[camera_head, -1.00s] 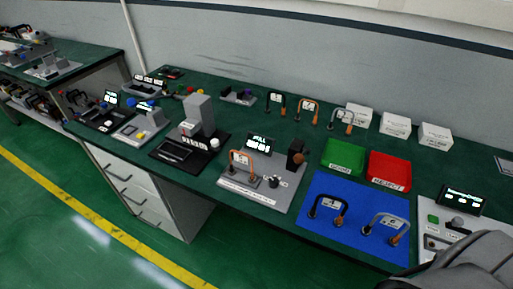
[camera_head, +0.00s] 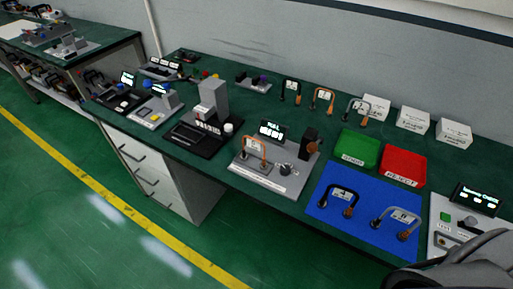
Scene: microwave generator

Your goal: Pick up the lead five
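Several U-shaped leads with small white number tags are in view; the tags are too small to read surely, so I cannot tell which is lead five. At the back of the bench stand a black lead (camera_head: 291,91), an orange lead (camera_head: 323,101) and a grey lead (camera_head: 356,109). Another orange lead (camera_head: 254,150) is on the grey test fixture (camera_head: 271,180). A black lead (camera_head: 339,200) and a grey lead (camera_head: 395,221) lie on the blue mat (camera_head: 367,232). Neither gripper shows; a grey part of my arm fills the bottom right corner.
A green tray (camera_head: 357,149) and a red tray (camera_head: 403,165) sit behind the mat. Several white boxes (camera_head: 412,119) line the back right. A grey press-like device (camera_head: 213,103) stands left of the fixture. A control panel with a display (camera_head: 478,198) is at the right.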

